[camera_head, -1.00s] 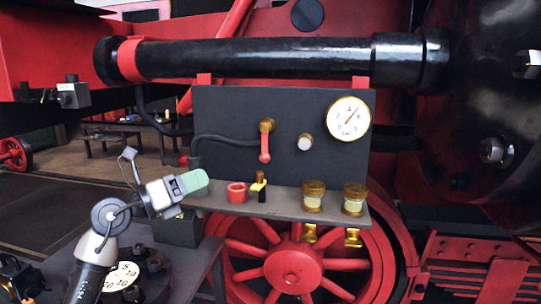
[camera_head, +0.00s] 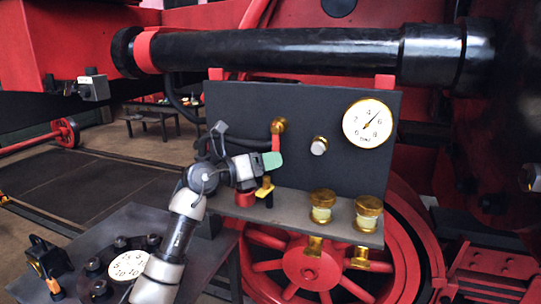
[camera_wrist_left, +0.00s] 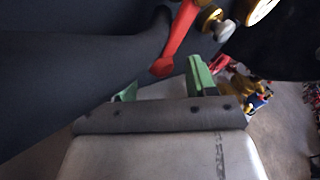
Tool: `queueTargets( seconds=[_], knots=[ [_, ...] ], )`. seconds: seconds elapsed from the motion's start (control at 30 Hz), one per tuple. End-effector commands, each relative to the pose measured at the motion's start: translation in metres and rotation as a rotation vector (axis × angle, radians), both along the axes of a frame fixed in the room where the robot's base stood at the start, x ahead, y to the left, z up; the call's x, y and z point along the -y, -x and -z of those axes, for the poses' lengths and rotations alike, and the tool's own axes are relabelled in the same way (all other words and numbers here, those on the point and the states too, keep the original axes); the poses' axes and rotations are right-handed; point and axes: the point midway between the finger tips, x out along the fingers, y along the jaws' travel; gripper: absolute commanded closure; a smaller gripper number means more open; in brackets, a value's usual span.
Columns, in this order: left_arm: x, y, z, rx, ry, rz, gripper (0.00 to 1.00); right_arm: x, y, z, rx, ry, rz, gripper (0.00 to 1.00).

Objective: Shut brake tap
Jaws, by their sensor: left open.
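The brake tap has a brass hub (camera_head: 278,126) on the dark upright panel (camera_head: 237,100), with a red handle (camera_head: 276,143) hanging down. The handle also shows in the left wrist view (camera_wrist_left: 177,42), where its rounded red end sits just beyond and between my green fingertips. My left gripper (camera_head: 272,160) is open in front of the panel at the handle's lower end. In the left wrist view, its green fingers (camera_wrist_left: 163,82) stand apart with nothing held between them. In the head view the gripper hides the handle's lower end. My right gripper is out of view.
A round gauge (camera_head: 367,123) and a silver-capped knob (camera_head: 319,146) are on the panel to the right. The shelf (camera_head: 290,205) below carries a red cup (camera_head: 245,199), a black-and-brass piece (camera_head: 266,188) and two brass-capped jars (camera_head: 322,204). A black pipe (camera_head: 270,49) runs above.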

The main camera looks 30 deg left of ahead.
Motion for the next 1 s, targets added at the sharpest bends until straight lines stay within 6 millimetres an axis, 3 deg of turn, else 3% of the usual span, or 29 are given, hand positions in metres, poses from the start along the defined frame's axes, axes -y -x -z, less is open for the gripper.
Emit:
queueTargets(
  seconds=[0.13, 0.4, 0.77, 1.0],
  knots=[
    [0.004, -0.009, -0.001, 0.000, -0.001, 0.000, 0.44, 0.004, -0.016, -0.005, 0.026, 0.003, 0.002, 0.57],
    [0.005, -0.010, 0.000, 0.000, -0.002, 0.000, 0.44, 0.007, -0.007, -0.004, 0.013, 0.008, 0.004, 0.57],
    [0.004, -0.009, 0.000, -0.001, -0.001, 0.000, 0.97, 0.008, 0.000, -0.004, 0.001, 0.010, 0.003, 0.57],
    [0.003, -0.009, 0.000, -0.004, -0.010, -0.002, 1.00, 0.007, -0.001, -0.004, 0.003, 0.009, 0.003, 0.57]
  ],
)
